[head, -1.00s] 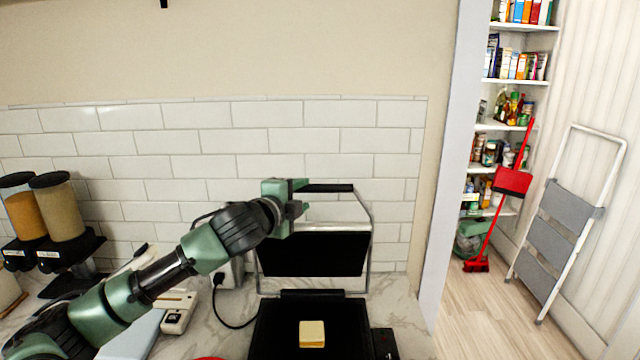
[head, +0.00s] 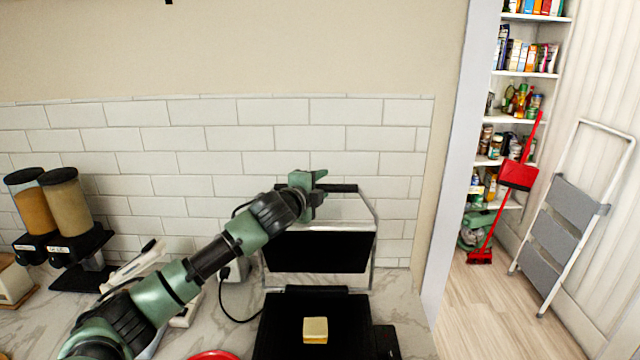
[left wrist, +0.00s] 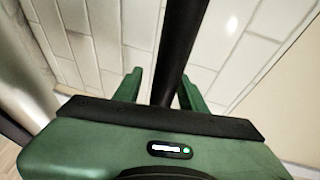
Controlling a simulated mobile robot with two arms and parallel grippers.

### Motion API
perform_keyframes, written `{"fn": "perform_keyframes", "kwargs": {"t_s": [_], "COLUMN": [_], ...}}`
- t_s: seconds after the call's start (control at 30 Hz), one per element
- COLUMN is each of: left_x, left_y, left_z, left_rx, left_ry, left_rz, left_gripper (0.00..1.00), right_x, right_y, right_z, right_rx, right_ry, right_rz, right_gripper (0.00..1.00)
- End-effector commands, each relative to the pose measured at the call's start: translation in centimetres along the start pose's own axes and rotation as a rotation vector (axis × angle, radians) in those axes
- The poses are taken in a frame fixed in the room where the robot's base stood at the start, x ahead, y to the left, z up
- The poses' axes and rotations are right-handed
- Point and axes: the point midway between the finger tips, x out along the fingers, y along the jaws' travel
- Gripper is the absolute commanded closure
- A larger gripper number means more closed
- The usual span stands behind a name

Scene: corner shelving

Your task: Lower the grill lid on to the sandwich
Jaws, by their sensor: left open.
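The grill lid (head: 315,252) stands raised, its black plate facing forward inside a metal frame. Its black handle bar (head: 343,188) runs along the top of the frame. The sandwich (head: 315,330) lies on the black lower grill plate (head: 275,322). My left gripper (head: 318,183) is at the handle, left of its middle. In the left wrist view the open green fingers (left wrist: 160,88) stand either side of the black handle bar (left wrist: 181,40), with gaps visible. Whether either finger touches it I cannot tell. My right gripper is not in view.
A black cord (head: 228,305) curls on the marble counter left of the grill. Two dispensers (head: 75,215) stand at the far left. Part of a red round object (head: 213,355) shows at the bottom edge. A tiled wall (head: 230,150) is close behind the lid.

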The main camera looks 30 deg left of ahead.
Motion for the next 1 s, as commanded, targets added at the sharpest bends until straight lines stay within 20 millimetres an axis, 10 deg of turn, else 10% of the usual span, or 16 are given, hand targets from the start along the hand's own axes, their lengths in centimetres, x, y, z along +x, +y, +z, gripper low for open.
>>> {"fn": "perform_keyframes", "kwargs": {"t_s": [0.1,0.27,1.0], "left_x": [-0.01,-0.03,-0.03], "left_y": [0.00,0.00,0.05], "left_z": [0.01,0.03,0.07], "left_rx": [0.000,0.000,0.000], "left_ry": [0.000,-0.001,-0.002], "left_rz": [0.000,0.000,0.001], "left_gripper": [0.59,1.00,1.00], "right_x": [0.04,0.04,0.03], "right_y": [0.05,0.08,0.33], "right_z": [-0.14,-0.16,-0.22], "right_rx": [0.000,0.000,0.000], "right_ry": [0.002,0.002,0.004], "right_rz": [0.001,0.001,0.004], "right_gripper": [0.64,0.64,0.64]}}
